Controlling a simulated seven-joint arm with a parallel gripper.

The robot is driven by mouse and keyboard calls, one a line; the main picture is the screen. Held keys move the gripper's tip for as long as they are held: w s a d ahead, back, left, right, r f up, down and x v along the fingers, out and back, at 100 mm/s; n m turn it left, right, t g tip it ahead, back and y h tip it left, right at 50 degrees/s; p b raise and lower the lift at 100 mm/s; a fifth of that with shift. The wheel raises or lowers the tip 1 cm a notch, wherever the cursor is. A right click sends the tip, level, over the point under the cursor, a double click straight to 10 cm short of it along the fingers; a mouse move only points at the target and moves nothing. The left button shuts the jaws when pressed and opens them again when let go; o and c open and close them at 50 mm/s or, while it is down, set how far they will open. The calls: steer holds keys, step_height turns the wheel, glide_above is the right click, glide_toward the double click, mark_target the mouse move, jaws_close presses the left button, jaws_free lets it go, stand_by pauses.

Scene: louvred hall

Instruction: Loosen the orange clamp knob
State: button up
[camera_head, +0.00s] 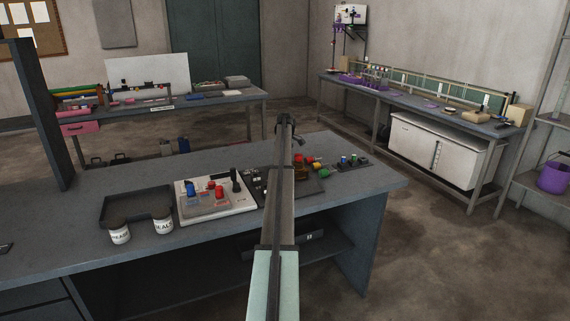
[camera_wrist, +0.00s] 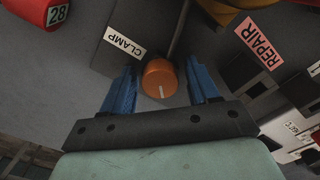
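The orange clamp knob (camera_wrist: 158,78) shows in the wrist view as a round knob with a white pointer line on its face. A white label reading CLAMP (camera_wrist: 124,42) is beside it, on a grey panel. My gripper (camera_wrist: 162,88) has its two blue fingers apart, one on each side of the knob. A gap shows between the knob and each finger, so it is not gripped. In the head view my arm (camera_head: 283,200) reaches over the bench, and I cannot make out the knob or fingers there.
A red part marked 28 (camera_wrist: 40,10) and a pink REPAIR label (camera_wrist: 259,44) are near the knob. On the bench (camera_head: 345,185) are a black tray (camera_head: 120,203), a white board with coloured parts (camera_head: 238,203), and several small coloured items right of my arm.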

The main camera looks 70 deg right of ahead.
steer(key=o, duration=0.4)
steer(key=shift+f, duration=0.1)
steer(key=shift+r, duration=0.3)
steer(key=m, duration=0.7)
steer(key=shift+m, duration=0.4)
steer(key=m, duration=1)
steer(key=shift+m, duration=0.4)
